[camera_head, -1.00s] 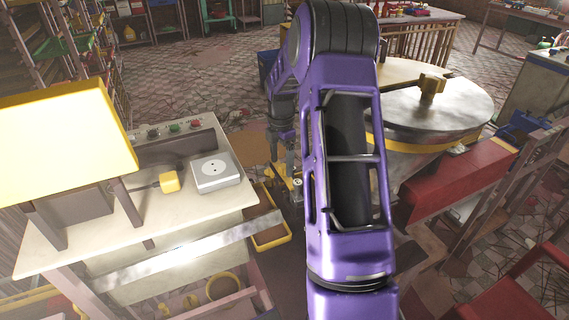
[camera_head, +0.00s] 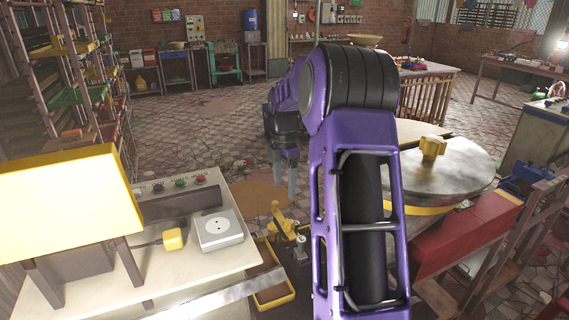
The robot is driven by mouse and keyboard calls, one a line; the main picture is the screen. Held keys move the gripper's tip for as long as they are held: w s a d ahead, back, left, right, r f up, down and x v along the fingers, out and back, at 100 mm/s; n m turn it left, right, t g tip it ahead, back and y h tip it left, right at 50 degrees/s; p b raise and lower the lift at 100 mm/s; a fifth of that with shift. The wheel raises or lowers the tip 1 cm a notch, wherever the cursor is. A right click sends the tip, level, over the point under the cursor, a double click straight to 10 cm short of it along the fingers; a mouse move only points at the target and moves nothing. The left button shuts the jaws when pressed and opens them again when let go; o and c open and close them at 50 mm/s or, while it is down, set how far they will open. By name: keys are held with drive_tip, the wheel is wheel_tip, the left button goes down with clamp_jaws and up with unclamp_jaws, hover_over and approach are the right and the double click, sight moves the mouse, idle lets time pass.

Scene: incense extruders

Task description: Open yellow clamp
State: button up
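A yellow clamp-like part (camera_head: 284,224) stands low behind the worktable's right side, beside a yellow-rimmed tray. My gripper (camera_head: 285,190) points down above it, with clear space between the fingertips and the yellow part. Its two grey fingers look apart, with nothing seen between them. My purple arm covers the area just right of the yellow part. The yellow part is small in view, and I cannot tell whether its handle is open or closed.
The worktable (camera_head: 75,289) at left carries a white socket box (camera_head: 219,230) and a yellow knob. The yellow-rimmed tray (camera_head: 276,303) lies beside it. A round metal vessel (camera_head: 455,165) with a yellow handle stands at right, near a red beam (camera_head: 465,236). Tiled floor behind is open.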

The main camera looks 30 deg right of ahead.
wheel_tip(320, 180, up, 6)
drive_tip(key=shift+r, duration=0.2)
idle(0.5)
